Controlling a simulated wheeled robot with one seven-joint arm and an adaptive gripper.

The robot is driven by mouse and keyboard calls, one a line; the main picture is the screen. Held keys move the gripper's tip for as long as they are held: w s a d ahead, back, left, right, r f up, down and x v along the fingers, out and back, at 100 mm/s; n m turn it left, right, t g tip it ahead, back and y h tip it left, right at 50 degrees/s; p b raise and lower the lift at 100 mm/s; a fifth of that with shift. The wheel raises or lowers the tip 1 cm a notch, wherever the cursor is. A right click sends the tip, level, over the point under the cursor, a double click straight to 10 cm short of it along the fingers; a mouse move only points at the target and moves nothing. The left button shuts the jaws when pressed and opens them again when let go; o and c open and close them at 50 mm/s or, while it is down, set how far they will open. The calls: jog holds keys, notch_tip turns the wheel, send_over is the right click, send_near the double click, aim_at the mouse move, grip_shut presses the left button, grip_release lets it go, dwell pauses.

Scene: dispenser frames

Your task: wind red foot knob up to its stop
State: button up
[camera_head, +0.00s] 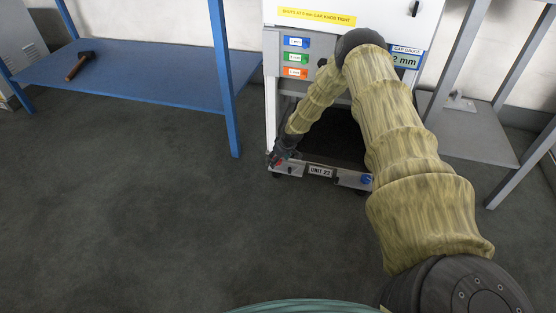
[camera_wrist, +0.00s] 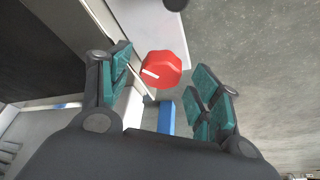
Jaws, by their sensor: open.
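The red foot knob (camera_wrist: 160,68) shows in the wrist view as an octagon-like disc with a white mark on its face. My gripper (camera_wrist: 164,78) is open, with its teal-padded fingers on either side of the knob and gaps visible between pads and knob. In the head view my gripper (camera_head: 281,155) is low at the left end of the unit's front bar, and it mostly hides the red knob there. A blue knob (camera_head: 366,180) is at the right end of the bar. The dispenser unit (camera_head: 270,100) stands upright, with a label "UNIT 22" (camera_head: 320,171) on the bar.
The gap gauge (camera_head: 405,61) reads 2 mm. A yellow notice (camera_head: 316,16) is above blue, green and orange labels (camera_head: 296,58). A blue shelf (camera_head: 150,85) with a hammer (camera_head: 79,66) stands left, a grey rack (camera_head: 470,135) right. The floor in front is clear.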

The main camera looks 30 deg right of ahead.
jog(key=v, duration=0.7)
dwell(0.3)
jog(key=shift+s, duration=0.1)
